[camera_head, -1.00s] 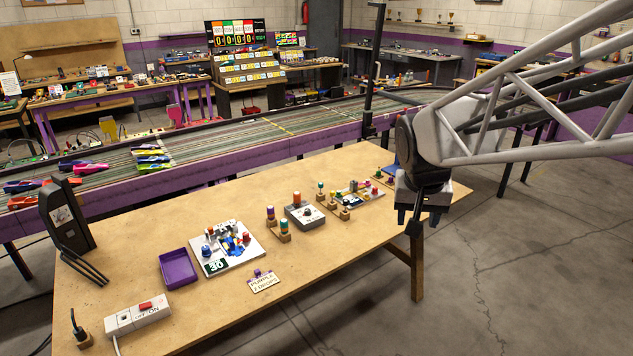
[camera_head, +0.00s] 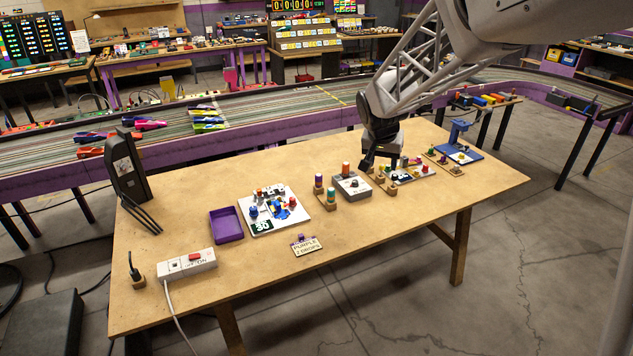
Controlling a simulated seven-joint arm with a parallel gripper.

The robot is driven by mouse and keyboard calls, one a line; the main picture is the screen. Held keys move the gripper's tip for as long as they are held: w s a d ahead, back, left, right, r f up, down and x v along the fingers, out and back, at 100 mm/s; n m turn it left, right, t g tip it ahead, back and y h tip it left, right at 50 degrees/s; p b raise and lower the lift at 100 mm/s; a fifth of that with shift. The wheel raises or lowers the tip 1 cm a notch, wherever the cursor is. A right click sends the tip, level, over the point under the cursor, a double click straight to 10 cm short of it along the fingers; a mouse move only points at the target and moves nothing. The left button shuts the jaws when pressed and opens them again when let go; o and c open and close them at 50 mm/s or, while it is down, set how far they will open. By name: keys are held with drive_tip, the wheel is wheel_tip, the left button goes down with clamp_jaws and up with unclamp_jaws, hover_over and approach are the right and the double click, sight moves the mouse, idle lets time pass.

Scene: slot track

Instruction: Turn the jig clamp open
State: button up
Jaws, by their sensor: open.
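My gripper (camera_head: 381,163) points down over the right part of the wooden table, close to a small board with coloured knobs (camera_head: 412,173), which it partly hides. Its jaws are open, with nothing visible between them. A white plate with blue, red and grey fittings (camera_head: 258,229) lies left of the middle. A blue upright fixture on a blue base (camera_head: 460,131) stands near the far right corner, to the right of my gripper. Which of these carries the jig clamp is too small to tell. Contact between gripper and board cannot be judged.
A grey box with a knob (camera_head: 352,187) and wooden blocks with coloured caps (camera_head: 326,199) stand left of my gripper. A purple tray (camera_head: 226,225), power strip (camera_head: 186,263) and label card (camera_head: 307,247) lie further left. The table's front right is clear.

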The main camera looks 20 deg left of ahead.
drive_tip(key=w+a+f, duration=0.4)
drive_tip(key=a+f, duration=0.2)
drive_tip(key=a, duration=0.3)
drive_tip(key=w+a+f, duration=0.4)
drive_tip(key=a+f, duration=0.1)
drive_tip(key=a, duration=0.4)
approach(292, 198)
drive_tip(key=shift+d+f+t+y, duration=0.4)
drive_tip(key=shift+d+f, duration=0.05)
drive_tip(key=shift+f, duration=0.25)
drive_tip(key=shift+f, duration=0.1)
drive_tip(key=shift+x, duration=3.8)
drive_tip(key=shift+s, duration=0.1)
drive_tip(key=c, duration=0.9)
